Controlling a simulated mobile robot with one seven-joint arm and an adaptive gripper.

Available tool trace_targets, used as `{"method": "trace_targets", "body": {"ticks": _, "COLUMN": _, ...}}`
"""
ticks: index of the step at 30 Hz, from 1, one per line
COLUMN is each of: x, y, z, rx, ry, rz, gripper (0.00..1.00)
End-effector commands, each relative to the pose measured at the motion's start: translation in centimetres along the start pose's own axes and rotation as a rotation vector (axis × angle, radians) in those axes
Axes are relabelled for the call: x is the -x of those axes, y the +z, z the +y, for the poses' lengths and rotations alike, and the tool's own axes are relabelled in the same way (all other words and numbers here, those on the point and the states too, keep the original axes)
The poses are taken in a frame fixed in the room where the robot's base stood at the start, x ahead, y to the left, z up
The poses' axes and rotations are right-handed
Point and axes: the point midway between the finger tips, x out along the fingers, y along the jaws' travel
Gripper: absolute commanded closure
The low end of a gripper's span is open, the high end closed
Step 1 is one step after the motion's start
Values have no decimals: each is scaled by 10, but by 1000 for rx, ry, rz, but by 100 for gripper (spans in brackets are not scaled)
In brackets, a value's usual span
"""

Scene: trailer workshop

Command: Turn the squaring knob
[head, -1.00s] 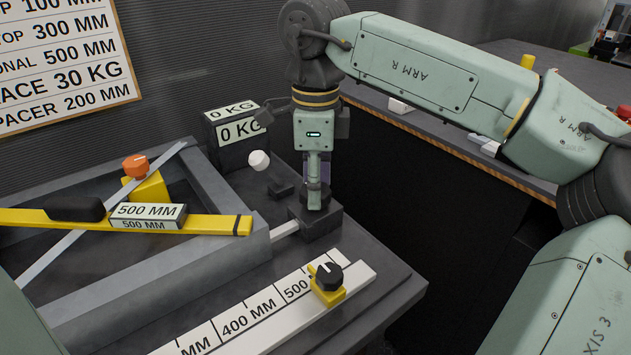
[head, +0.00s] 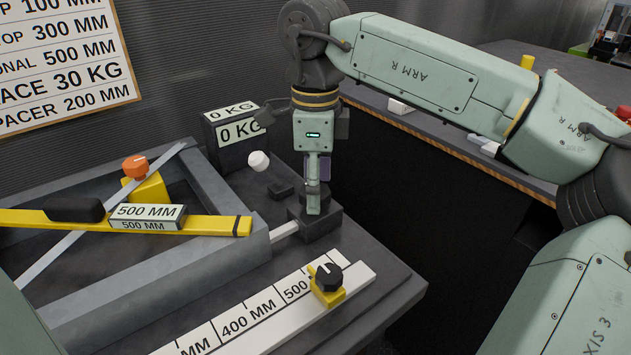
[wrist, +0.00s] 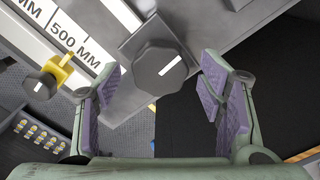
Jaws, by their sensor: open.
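A dark grey round knob with a white pointer line (wrist: 158,70) sits on a dark block (wrist: 148,30) in the wrist view. No label shows on it. In the head view the same dark block (head: 330,222) stands at the frame's right end, and the gripper hides most of the knob. My gripper (head: 313,208) points down over that block. In the wrist view its purple-padded fingers are apart and empty (wrist: 162,82), one to each side of the knob as seen there. I cannot tell whether a finger touches it.
An orange knob (head: 135,166) on a yellow block stands on the grey frame (head: 165,270). A black knob on a yellow stop (head: 328,277) sits on the scale rule (head: 235,325). A white knob (head: 259,160) and the 0 KG box (head: 237,139) are behind. A dark gap lies right.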

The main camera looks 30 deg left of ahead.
Motion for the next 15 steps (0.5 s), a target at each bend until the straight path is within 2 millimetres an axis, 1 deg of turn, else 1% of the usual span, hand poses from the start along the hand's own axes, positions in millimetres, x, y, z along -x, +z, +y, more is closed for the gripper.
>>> {"method": "trace_targets", "body": {"ticks": 2, "x": 3, "y": 0, "z": 0, "rx": 0, "ry": -1, "rz": 0, "gripper": 37}}
{"method": "trace_targets", "body": {"ticks": 5, "x": 14, "y": 1, "z": 0, "rx": 0, "ry": -2, "rz": -1, "gripper": 37}}
{"method": "trace_targets", "body": {"ticks": 8, "x": 32, "y": 1, "z": -1, "rx": 0, "ry": -3, "rz": -1, "gripper": 37}}
{"method": "trace_targets", "body": {"ticks": 15, "x": 84, "y": 1, "z": 0, "rx": 0, "ry": -3, "rz": -2, "gripper": 37}}
